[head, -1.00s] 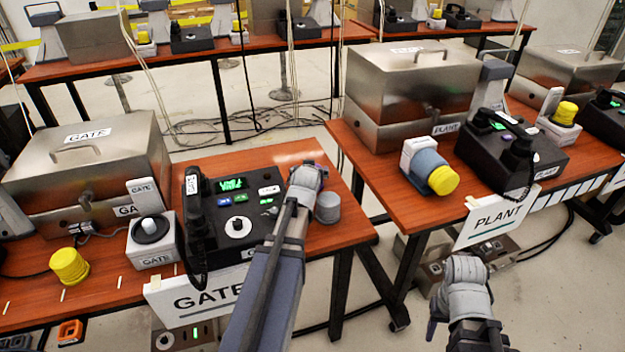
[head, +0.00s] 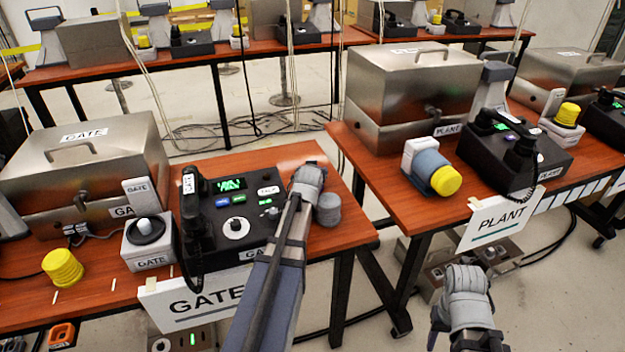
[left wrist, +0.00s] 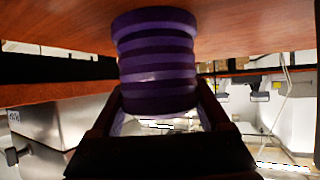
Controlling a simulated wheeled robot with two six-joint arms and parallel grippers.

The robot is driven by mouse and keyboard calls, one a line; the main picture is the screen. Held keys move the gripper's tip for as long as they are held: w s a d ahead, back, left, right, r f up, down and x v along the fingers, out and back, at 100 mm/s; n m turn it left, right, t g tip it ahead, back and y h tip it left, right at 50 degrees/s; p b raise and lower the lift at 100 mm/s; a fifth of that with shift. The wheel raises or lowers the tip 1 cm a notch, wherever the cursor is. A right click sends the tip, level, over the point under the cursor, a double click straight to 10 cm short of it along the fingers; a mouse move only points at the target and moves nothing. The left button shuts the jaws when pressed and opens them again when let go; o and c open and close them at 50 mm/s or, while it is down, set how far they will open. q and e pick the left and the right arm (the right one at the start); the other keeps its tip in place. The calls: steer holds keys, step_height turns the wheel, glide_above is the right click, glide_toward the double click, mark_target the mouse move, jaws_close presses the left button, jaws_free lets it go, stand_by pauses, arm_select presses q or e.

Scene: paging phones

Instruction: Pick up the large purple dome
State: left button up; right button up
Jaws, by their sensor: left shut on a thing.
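The purple dome (left wrist: 157,62), banded in lighter and darker rings, fills the middle of the left wrist view. My left gripper (left wrist: 160,108) is shut on it, one finger on each side. The dome's wide end meets the wooden table surface at the top of that view; I cannot tell whether they touch. In the head view my left gripper (head: 308,178) is over the right part of the GATE table, and its fingertips are hidden. A dull grey ringed dome (head: 327,210) shows beside it. My right gripper (head: 465,285) hangs in front of the PLANT table, its fingers unclear.
A black GATE phone console (head: 236,228) stands left of my left arm. A yellow dome (head: 62,268) and a joystick box (head: 149,240) are further left. The PLANT table holds a metal case (head: 410,90), a yellow-capped cylinder (head: 434,172) and a black console (head: 515,145). A gap separates the tables.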

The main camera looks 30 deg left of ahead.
arm_select(q)
steer(key=c, duration=0.6)
steer(key=shift+r, duration=0.2)
step_height(320, 180, up, 10)
steer(key=p, duration=1)
steer(key=shift+f, duration=0.1)
